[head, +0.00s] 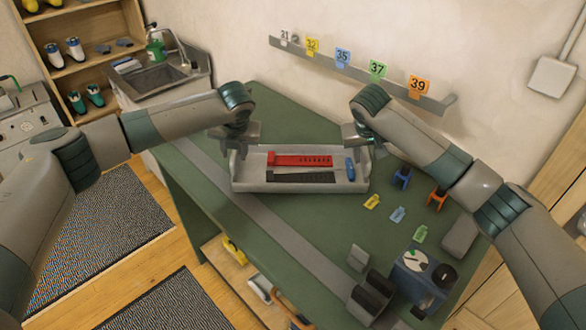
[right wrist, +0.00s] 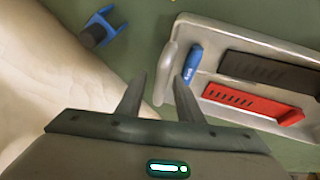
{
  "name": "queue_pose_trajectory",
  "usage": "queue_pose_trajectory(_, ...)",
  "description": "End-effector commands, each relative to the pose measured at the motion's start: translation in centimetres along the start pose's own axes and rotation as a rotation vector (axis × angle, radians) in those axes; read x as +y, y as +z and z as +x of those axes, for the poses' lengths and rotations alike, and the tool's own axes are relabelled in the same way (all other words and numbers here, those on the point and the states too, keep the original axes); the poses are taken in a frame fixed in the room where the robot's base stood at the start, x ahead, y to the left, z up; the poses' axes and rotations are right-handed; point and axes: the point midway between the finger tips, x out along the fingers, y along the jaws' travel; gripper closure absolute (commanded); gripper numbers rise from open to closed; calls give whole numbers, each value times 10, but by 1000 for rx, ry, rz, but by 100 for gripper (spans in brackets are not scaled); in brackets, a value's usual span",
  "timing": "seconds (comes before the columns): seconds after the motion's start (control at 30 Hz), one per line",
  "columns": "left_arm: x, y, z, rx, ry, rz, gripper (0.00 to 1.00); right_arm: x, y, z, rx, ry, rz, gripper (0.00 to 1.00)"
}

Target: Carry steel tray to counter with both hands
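The steel tray (head: 300,187) is a shallow grey tray on the green bench, holding a red strip (head: 300,160), a black strip (head: 302,177) and a small blue item (head: 349,167). My left gripper (head: 238,143) is at the tray's left end; its fingers are too small to judge. My right gripper (head: 360,143) is at the tray's right end. In the right wrist view my right gripper (right wrist: 160,85) has its fingers apart, with the tray's end wall (right wrist: 166,72) between or just beyond the tips. I cannot tell if they touch it.
A rail (head: 359,76) with numbered tags is on the wall behind. A sink (head: 157,78) stands at the back left.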

Motion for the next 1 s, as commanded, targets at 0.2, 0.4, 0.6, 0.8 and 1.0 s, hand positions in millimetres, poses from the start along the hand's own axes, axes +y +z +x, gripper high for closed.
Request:
queue_pose_trajectory(0.2, -1, 0, -6, -1, -2, 0, 67, -1, 0, 0, 0, -1, 0, 67)
queue_pose_trajectory(0.4, 0, 1, -27, -4, -2, 2, 67, -1, 0, 0, 0, -1, -1, 67)
queue_pose_trajectory(0.6, 0, 1, -61, -4, -3, 1, 67, -1, 0, 0, 0, -1, -1, 67)
queue_pose_trajectory(0.8, 0, 0, -95, -3, -1, 0, 67, -1, 0, 0, 0, -1, -1, 67)
queue_pose_trajectory(1.0, 0, -1, -116, -2, 0, 0, 67, -1, 0, 0, 0, -1, -1, 67)
